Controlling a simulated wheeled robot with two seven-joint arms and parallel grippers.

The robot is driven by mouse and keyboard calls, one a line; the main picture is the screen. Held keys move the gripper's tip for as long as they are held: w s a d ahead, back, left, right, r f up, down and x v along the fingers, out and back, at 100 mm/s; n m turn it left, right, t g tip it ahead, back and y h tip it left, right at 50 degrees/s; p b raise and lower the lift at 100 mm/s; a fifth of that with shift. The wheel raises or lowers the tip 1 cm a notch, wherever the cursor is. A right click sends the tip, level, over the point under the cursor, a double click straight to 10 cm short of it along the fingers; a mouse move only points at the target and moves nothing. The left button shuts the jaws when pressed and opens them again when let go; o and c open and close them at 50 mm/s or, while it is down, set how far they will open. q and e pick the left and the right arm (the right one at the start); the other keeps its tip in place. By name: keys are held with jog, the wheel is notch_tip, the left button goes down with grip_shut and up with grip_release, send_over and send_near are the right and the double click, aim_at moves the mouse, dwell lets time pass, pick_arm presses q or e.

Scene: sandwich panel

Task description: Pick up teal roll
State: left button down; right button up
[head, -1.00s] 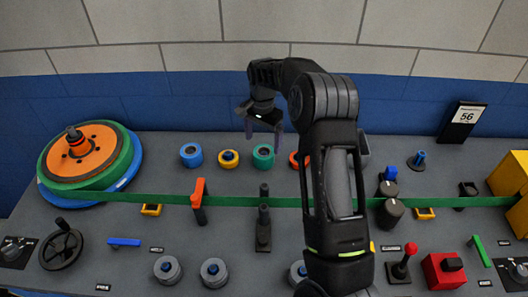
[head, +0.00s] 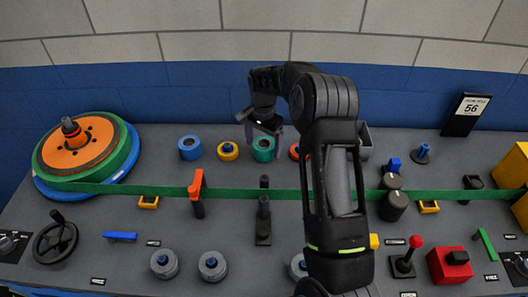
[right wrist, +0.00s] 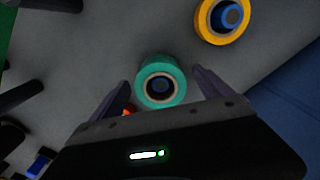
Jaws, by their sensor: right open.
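The teal roll (head: 263,149) stands on the grey panel in a row of rolls, partly under my right gripper in the head view. My right gripper (head: 264,137) is open, its two fingers pointing down just above the roll. In the right wrist view the teal roll (right wrist: 160,81) shows its ring face and dark centre between the two spread fingers (right wrist: 163,92). A gap shows on each side of it; I cannot tell how far down the fingertips reach. My left gripper is not in view.
A yellow roll (head: 228,151) and a blue roll (head: 190,148) stand to the left, and an orange roll (head: 295,151) stands close on the right. A green strap (head: 150,190) runs across the panel in front. The blue wall (head: 180,95) rises behind.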

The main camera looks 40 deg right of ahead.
notch_tip(320, 180, down, 2)
jog(key=shift+f+b, duration=0.15)
jog(key=shift+b, duration=0.15)
jog(key=shift+c, duration=0.4)
jog(key=c, duration=1.5)
notch_tip(320, 180, up, 9)
jog(key=p, duration=0.5)
jog(key=shift+f, duration=0.2)
jog(key=shift+r, duration=0.8)
